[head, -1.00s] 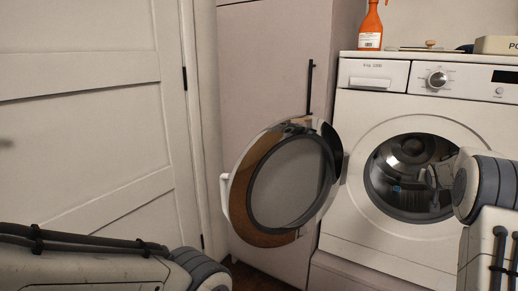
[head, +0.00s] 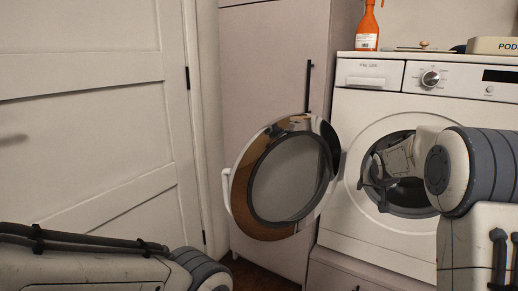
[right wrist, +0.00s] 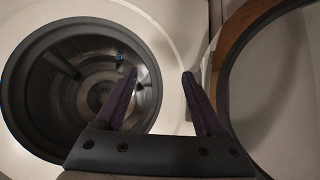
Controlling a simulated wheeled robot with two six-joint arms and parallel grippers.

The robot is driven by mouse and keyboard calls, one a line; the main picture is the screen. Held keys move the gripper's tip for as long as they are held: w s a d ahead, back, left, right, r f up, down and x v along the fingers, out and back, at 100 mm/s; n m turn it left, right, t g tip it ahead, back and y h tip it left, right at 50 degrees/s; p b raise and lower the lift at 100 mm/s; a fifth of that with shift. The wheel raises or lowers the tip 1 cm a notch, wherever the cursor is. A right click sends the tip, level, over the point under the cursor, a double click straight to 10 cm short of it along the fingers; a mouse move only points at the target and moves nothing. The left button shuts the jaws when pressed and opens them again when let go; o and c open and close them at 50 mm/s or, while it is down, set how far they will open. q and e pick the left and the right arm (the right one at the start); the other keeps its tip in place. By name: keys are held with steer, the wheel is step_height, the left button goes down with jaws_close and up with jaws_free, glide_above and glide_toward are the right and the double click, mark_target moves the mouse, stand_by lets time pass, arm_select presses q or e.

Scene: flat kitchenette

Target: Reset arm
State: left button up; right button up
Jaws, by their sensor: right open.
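My right arm comes in from the right in the head view. My right gripper (head: 372,178) is in front of the washing machine's round opening and hides part of it. In the right wrist view the two dark fingers of the right gripper (right wrist: 160,85) are apart with nothing between them. They point toward the machine front, between the drum opening (right wrist: 85,85) and the open door. Of my left arm only a link shows at the lower left of the head view; its gripper is out of the picture.
The washing machine (head: 345,215) stands at the right with its round door (head: 290,180) swung open to the left. A small blue thing (right wrist: 120,56) shows inside the drum. An orange spray bottle (head: 368,28) and a pods box (head: 494,46) stand on top. A tall cabinet (head: 262,75) is behind the door.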

steer(key=s+a+f+n+g+y, duration=0.1)
steer(key=s+a+n+g+y, duration=0.15)
steer(key=s+a, duration=0.9)
steer(key=s+a+f+n+g+y, duration=0.1)
steer(key=s+a+f+n+g, duration=0.15)
steer(key=s+a, duration=0.85)
steer(key=s+a+f+n+g, duration=0.2)
steer(key=s+a+n, duration=0.15)
steer(key=s, duration=0.75)
steer(key=s+a+f+n+g, duration=0.2)
steer(key=s+a, duration=0.2)
steer(key=s, duration=0.8)
step_height(320, 180, up, 35)
steer(key=p, duration=3.4)
steer(key=shift+d+f+y+p, duration=0.15)
steer(key=shift+y+p, duration=0.2)
